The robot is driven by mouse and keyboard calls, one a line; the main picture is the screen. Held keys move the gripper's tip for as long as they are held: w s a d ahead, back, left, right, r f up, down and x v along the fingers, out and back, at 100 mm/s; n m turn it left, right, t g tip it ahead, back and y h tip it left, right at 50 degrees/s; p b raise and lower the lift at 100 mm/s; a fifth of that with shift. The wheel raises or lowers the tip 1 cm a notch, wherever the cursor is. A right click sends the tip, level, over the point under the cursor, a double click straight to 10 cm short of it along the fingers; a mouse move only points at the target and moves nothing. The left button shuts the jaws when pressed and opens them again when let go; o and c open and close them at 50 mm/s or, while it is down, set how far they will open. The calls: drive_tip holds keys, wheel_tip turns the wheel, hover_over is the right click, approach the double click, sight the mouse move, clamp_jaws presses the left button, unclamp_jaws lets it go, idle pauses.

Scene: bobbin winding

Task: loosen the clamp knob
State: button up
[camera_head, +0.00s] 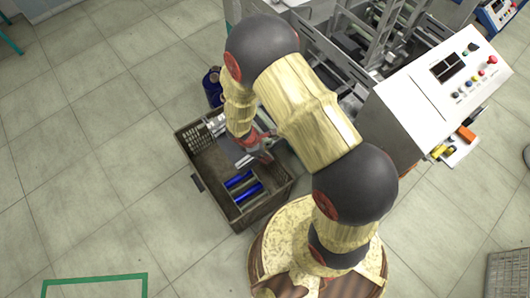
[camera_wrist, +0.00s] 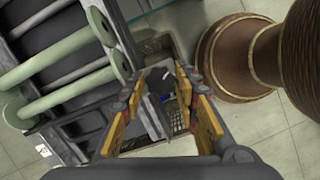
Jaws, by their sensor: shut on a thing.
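The clamp knob (camera_wrist: 159,80) appears as a small dark piece between my fingertips in the wrist view, and its outline is partly hidden by the fingers. My gripper (camera_wrist: 162,86), with orange-yellow fingers, is closed around it from both sides. In the head view my gripper (camera_head: 258,148) points down near the machine's left side, over the crate's right part. My arm hides the clamp and knob in that view.
A brown crate (camera_head: 268,206) holding blue bobbins stands below my gripper. The machine's white control panel (camera_head: 420,108) is to the right. In the wrist view, pale green rollers (camera_wrist: 66,98) lie close on the left. Open tiled floor is at the left.

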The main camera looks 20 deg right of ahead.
drive_tip(key=shift+n, duration=0.7)
drive_tip(key=o, duration=1.1)
drive_tip(key=shift+o, duration=0.3)
